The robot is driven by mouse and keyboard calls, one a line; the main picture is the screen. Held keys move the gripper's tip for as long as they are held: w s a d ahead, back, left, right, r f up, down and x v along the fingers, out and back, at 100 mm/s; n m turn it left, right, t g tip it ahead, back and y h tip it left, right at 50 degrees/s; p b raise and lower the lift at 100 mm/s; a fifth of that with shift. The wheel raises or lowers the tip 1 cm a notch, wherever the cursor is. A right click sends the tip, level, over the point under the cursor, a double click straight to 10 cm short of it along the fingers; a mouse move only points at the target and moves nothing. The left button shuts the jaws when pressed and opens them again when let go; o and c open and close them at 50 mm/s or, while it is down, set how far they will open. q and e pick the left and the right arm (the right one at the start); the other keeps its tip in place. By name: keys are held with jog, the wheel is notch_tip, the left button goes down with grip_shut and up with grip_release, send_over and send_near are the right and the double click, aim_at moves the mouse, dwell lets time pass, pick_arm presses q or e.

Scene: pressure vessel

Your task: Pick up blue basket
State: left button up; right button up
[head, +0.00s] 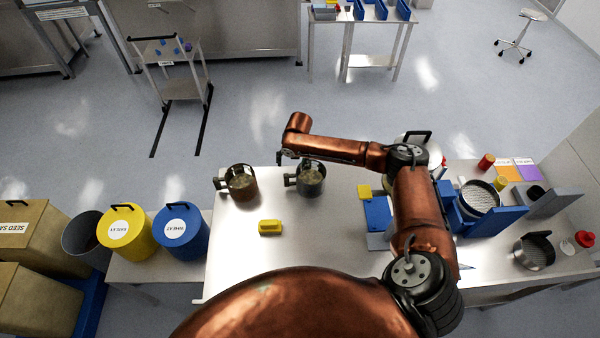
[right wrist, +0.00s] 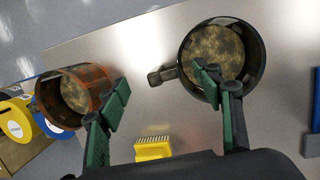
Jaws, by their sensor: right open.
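I cannot tell which thing is the blue basket. Blue candidates in the head view are a lidded blue bucket (head: 181,232) left of the table, a blue holder (head: 490,222) around a round sieve at the right, and blue bins (head: 375,10) on the far table. My right gripper (head: 284,158) is above the table by two filled pots. In the right wrist view its green-padded fingers (right wrist: 160,95) are apart with nothing between them. One finger overlaps the dark pot (right wrist: 222,55), the other is beside the brown pot (right wrist: 75,92). My left gripper is not in view.
A yellow brush (head: 270,227) lies on the steel table (head: 300,265). A yellow bucket (head: 126,232) and a grey bin (head: 85,235) stand left of the blue bucket. A blue flat piece (head: 377,213) lies near my right arm. The front-left tabletop is clear.

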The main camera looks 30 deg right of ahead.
jog(key=s+a+f+g, duration=0.1)
jog(key=s+a+f, duration=0.1)
jog(key=s, duration=0.1)
jog(key=b, duration=0.7)
send_over(290, 183)
jog(key=s, duration=0.2)
jog(key=shift+n+h, duration=0.3)
jog(key=shift+n, duration=0.1)
jog(key=f, duration=0.7)
jog(key=shift+w, duration=0.2)
jog(key=f+b, duration=0.1)
jog(key=b, duration=0.1)
jog(key=w+f+b, duration=0.1)
jog(key=f+b, duration=0.1)
jog(key=b, duration=0.1)
jog(key=f+b, duration=0.2)
jog(key=shift+w, duration=0.35)
jog(key=shift+d, duration=0.1)
jog(key=shift+c, duration=0.6)
jog(key=c, duration=1.4)
jog(key=shift+c, duration=0.6)
jog(key=shift+r, duration=0.15)
